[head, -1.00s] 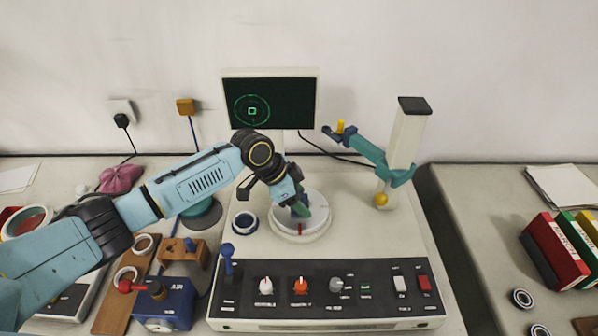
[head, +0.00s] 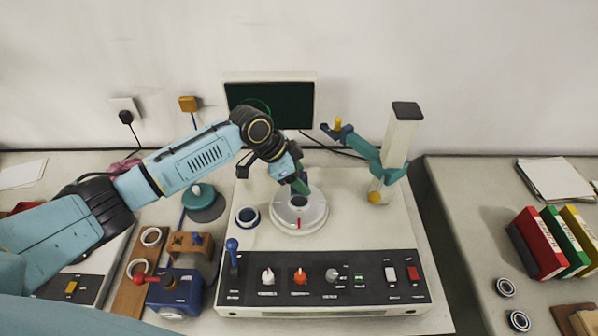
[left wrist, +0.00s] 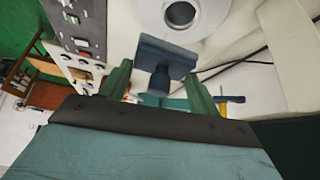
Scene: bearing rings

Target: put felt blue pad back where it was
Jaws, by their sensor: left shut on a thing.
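My left gripper (head: 300,184) is above the round white turntable (head: 318,214) of the machine. In the left wrist view its green fingers (left wrist: 160,84) are shut on the handle of a dark blue pad (left wrist: 166,56). The pad is a wide block on a short stem, and its face points away from the gripper. The turntable's metal bore (left wrist: 180,13) shows just beyond the pad, which looks clear of it. In the head view the pad is mostly hidden by the gripper. My right gripper is not in view.
A teal gauge arm (head: 359,149) on a white post (head: 401,140) stands to the right. A wooden block (head: 190,243), a blue AIR box (head: 178,292) and a board with pale rings (head: 133,300) are at the left.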

